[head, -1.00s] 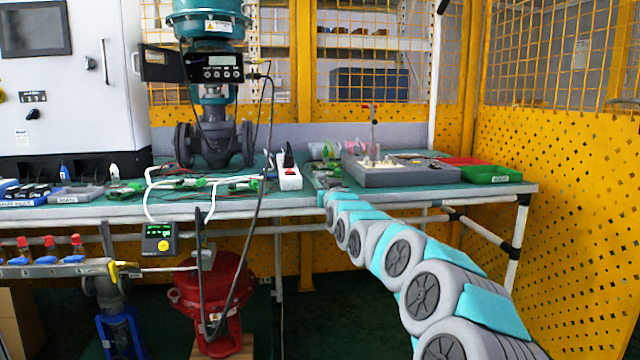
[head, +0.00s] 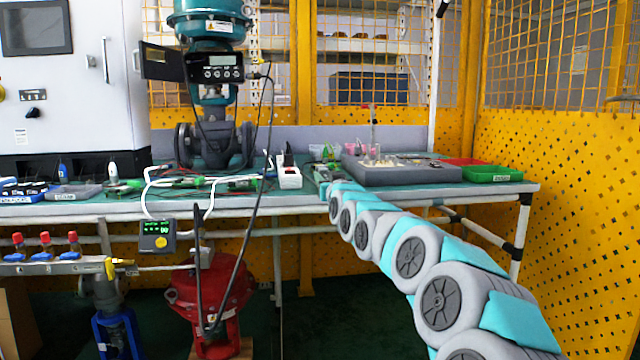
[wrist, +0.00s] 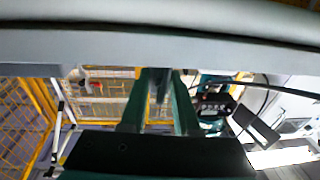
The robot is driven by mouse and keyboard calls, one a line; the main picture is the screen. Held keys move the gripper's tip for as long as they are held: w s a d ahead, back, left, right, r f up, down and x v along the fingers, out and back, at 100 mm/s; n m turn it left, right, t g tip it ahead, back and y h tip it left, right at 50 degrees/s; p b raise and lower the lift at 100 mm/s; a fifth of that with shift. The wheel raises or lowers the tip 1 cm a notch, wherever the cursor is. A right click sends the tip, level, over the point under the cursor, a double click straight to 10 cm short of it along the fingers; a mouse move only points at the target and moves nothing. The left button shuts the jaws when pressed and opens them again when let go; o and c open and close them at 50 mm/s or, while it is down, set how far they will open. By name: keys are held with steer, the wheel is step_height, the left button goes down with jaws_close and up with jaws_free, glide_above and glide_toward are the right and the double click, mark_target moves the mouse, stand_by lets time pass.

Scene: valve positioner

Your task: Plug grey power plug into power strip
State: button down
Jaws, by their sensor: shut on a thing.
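The white power strip (head: 289,178) lies at the front edge of the green bench top, in the middle of the head view, with a black plug (head: 287,158) standing in it. My arm reaches to the bench just right of the strip. My gripper (head: 326,174) is tiny there and its fingers cannot be made out. In the wrist view my gripper (wrist: 158,78) shows two dark green fingers shut on a small grey thing (wrist: 158,86), apparently the grey power plug. Its prongs cannot be seen. The power strip cannot be made out in the wrist view.
A grey tray (head: 400,175) and a green bin (head: 492,174) stand right of my gripper. The valve with its positioner (head: 213,66) stands behind and left. A white cable (head: 148,192) and green-handled tools (head: 187,182) lie left of the strip. A black cable hangs in front of the bench.

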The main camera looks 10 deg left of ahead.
mark_target(322, 167)
steer(key=shift+s+d, duration=0.1)
steer(key=shift+s, duration=0.1)
steer(key=shift+s+d+r+b, duration=0.2)
steer(key=shift+s+r+b, duration=0.25)
steer(key=shift+s+b, duration=0.1)
steer(key=shift+s+d+r+b, duration=0.2)
steer(key=shift+s+r+b, duration=0.25)
steer(key=shift+s+b, duration=0.05)
